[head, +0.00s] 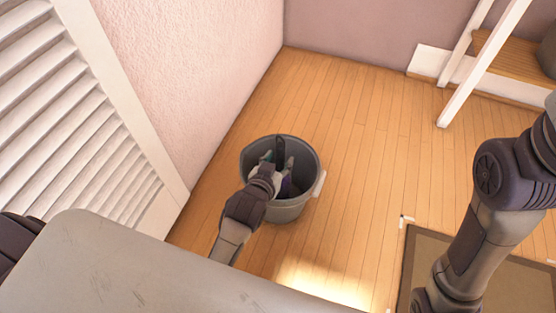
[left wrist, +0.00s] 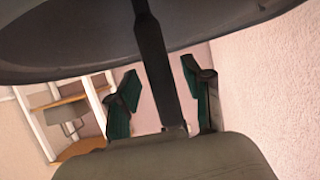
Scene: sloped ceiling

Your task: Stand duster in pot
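The pot (head: 274,212) is a grey round bucket standing upright on the wood floor near the pink wall. My left gripper (head: 279,162) is over the pot's mouth, its fingers reaching inside the rim. The duster's black handle (head: 280,148) stands up between the fingers; a purple patch (head: 288,188) shows lower in the pot, perhaps its head. In the left wrist view the handle (left wrist: 154,60) passes between the green-padded fingers (left wrist: 162,98), with a gap on both sides. The duster's lower end is mostly hidden. My right gripper is out of view.
A white louvred panel (head: 80,120) and the wall stand close to the pot's left. A white-framed wooden shelf (head: 510,60) is at the back right. A brown mat (head: 440,265) lies at lower right. The floor right of the pot is clear.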

